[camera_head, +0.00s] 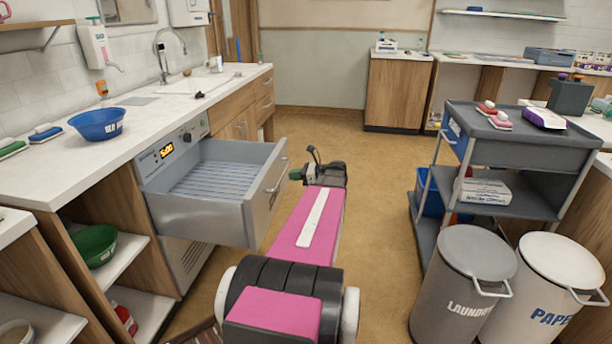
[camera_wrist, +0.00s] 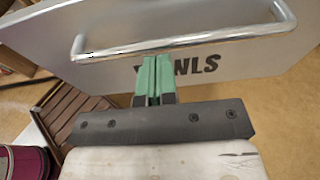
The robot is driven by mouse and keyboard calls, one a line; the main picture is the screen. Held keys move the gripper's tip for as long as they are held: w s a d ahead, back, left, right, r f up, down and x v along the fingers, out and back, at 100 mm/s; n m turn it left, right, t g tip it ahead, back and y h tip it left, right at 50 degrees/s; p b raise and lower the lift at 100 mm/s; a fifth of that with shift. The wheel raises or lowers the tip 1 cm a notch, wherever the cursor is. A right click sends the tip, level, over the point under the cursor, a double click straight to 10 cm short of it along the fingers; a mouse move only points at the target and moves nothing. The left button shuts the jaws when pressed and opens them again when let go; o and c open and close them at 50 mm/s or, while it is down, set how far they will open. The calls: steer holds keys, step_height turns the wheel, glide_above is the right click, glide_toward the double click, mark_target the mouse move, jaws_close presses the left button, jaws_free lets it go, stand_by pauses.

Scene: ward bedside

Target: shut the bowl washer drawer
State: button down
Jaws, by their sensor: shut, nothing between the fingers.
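The bowl washer drawer (camera_head: 205,215) is a grey box pulled far out of the washer (camera_head: 165,155) under the left counter. Its ribbed floor looks empty. Its front panel, with a metal bar handle (camera_head: 275,178), faces right. In the wrist view, the drawer front (camera_wrist: 270,62) fills the upper part, with the handle (camera_wrist: 180,42) across it and dark lettering partly hidden. My gripper (camera_head: 296,174) is beside the drawer front, on its outer side. Its green fingertips (camera_wrist: 155,62) are shut and empty, pointing at the panel just below the bar. I cannot tell if they touch it.
A blue bowl (camera_head: 97,124) sits on the counter, and a green bowl (camera_head: 94,245) on a shelf below. A grey trolley (camera_head: 510,150) and two bins, laundry (camera_head: 455,290) and paper (camera_head: 545,295), stand at right. Open floor lies between.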

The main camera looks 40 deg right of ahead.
steer(key=shift+x, duration=1)
steer(key=r+x, duration=0.3)
steer(key=x, duration=1.7)
steer(key=a+r+x, duration=0.1)
steer(key=r+x, duration=0.3)
steer(key=x, duration=1.6)
steer(key=shift+w+a+r, duration=0.15)
steer(key=shift+w+a, duration=0.1)
steer(key=shift+w, duration=0.3)
steer(key=shift+w, duration=0.1)
